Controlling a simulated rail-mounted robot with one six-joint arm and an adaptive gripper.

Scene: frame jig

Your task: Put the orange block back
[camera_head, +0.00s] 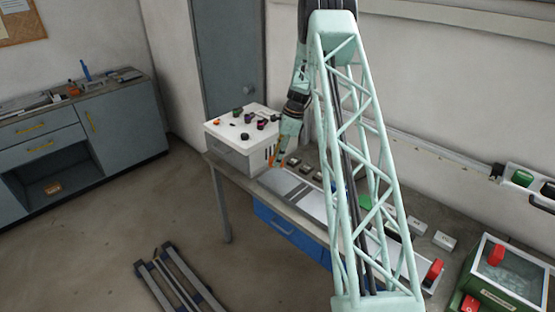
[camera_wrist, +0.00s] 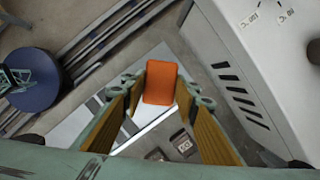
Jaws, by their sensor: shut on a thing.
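The orange block (camera_wrist: 160,84) shows in the wrist view between the two yellow-padded fingers of my gripper (camera_wrist: 161,88). My gripper is shut on it, and the block is held above the bench surface. In the head view my gripper (camera_head: 277,161) hangs over the bench just right of the white box, and only a small bit of orange shows at its tip. My lattice arm hides a large part of the bench in the head view.
A white box (camera_head: 228,145) with dark knobs on top stands close by my gripper. Several small labelled blocks line the bench (camera_head: 240,175). A green-framed clear bin (camera_head: 490,300) stands at right. A blue drawer (camera_head: 285,232) is under the bench.

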